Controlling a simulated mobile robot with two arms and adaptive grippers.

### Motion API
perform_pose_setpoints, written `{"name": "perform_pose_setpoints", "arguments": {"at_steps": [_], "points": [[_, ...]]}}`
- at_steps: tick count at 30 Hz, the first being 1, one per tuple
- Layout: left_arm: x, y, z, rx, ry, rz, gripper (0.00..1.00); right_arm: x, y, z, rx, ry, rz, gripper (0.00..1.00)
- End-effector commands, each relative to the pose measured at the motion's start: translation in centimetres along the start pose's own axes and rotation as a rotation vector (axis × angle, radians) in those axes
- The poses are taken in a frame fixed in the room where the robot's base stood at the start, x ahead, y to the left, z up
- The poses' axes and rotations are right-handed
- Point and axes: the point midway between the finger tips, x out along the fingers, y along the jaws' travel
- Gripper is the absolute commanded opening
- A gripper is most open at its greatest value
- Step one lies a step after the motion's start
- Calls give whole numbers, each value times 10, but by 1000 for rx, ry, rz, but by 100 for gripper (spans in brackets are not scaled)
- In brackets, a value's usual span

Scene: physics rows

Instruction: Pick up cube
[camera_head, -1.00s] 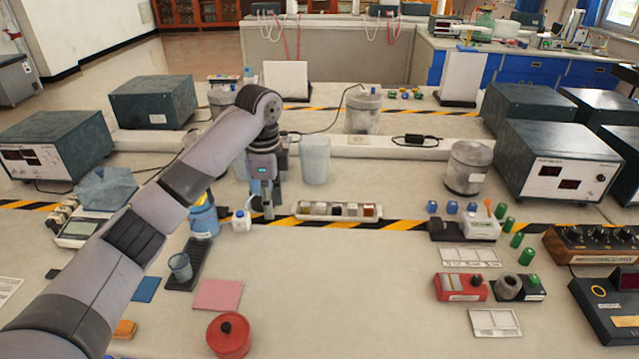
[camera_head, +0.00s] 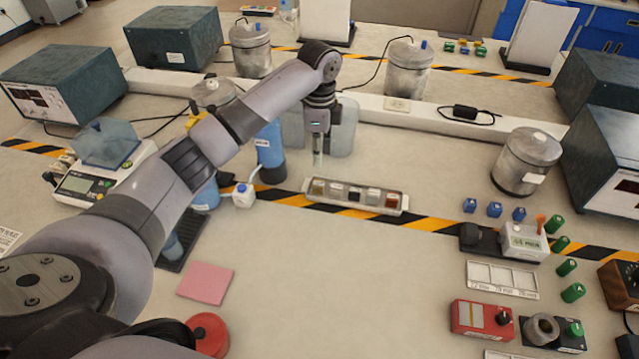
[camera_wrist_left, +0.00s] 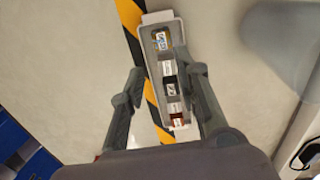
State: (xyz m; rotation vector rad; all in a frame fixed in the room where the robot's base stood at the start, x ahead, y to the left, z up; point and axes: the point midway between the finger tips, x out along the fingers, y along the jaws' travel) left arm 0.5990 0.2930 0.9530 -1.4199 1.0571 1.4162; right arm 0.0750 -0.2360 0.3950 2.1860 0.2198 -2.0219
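A narrow light grey tray (camera_head: 347,209) holds a row of small cubes. The row also shows in the wrist view, with the black cube (camera_wrist_left: 169,89) in the middle. My left gripper (camera_head: 318,158) points down near the tray's left end, apart from the cubes. In the wrist view its fingers are open on both sides of the tray, with nothing between them gripped. My right gripper is out of view.
Three blue cubes (camera_head: 494,209) lie to the right of the tray. A blue bottle (camera_head: 269,155) and a small white bottle (camera_head: 243,196) stand left of it. A clear container (camera_head: 343,130) stands behind the gripper. The table in front of the tray is clear.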

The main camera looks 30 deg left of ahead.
Motion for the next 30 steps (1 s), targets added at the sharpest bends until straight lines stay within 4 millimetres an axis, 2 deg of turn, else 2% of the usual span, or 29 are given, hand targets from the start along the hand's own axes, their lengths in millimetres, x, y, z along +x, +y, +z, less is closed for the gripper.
{"name": "perform_pose_setpoints", "arguments": {"at_steps": [3, 6, 14, 21, 25, 30], "points": [[25, 1, 0, 0, -2, 4, 30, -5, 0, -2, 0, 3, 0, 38], [41, 1, 0, -1, -1, 3, 30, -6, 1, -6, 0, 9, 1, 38], [60, 0, 1, 0, -1, 2, 30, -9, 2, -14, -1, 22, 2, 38], [95, -1, 3, 0, -1, 3, 30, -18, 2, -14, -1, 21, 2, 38], [106, -1, 3, 0, -1, 1, 30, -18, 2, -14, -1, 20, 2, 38], [108, -1, 3, 0, 0, 0, 30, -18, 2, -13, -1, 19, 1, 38]]}}
